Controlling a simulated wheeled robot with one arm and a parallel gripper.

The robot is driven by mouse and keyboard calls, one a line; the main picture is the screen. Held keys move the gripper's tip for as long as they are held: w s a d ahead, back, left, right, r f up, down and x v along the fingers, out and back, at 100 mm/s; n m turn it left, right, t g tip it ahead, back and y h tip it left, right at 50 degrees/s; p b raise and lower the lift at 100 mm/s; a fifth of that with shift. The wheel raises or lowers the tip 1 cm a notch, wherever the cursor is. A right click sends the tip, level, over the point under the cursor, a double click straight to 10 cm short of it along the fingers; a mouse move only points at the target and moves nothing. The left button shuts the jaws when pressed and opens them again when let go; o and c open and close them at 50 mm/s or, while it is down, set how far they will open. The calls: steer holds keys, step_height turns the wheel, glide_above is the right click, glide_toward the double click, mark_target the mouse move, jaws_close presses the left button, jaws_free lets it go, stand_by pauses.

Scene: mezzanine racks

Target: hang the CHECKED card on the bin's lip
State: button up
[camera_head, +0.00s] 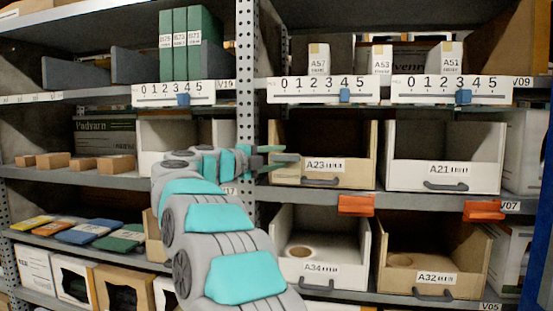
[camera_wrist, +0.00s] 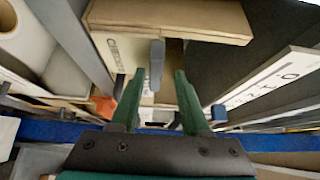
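The A23 bin (camera_head: 330,176) stands on the middle shelf, with a cream front, a label and a dark handle. My gripper (camera_head: 274,156) is at the left end of its front, fingers pointing right. A pale flat shape lies around the fingertips in the head view. No CHECKED lettering is readable there.
The A21 bin (camera_head: 400,176) stands to the right; A34 (camera_head: 310,268) and A32 (camera_head: 432,278) stand below. Orange tags (camera_head: 356,205) hang from the shelf edge. Numbered scales (camera_head: 330,90) run along the shelf above. The A23 bin's tan side wall (camera_wrist: 175,14) is close ahead of my fingers.

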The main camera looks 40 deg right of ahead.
steer(key=shift+o, duration=0.4)
steer(key=shift+a, duration=0.1)
steer(key=a, duration=0.7)
steer(key=shift+s+a, duration=0.3)
steer(key=shift+s, duration=0.15)
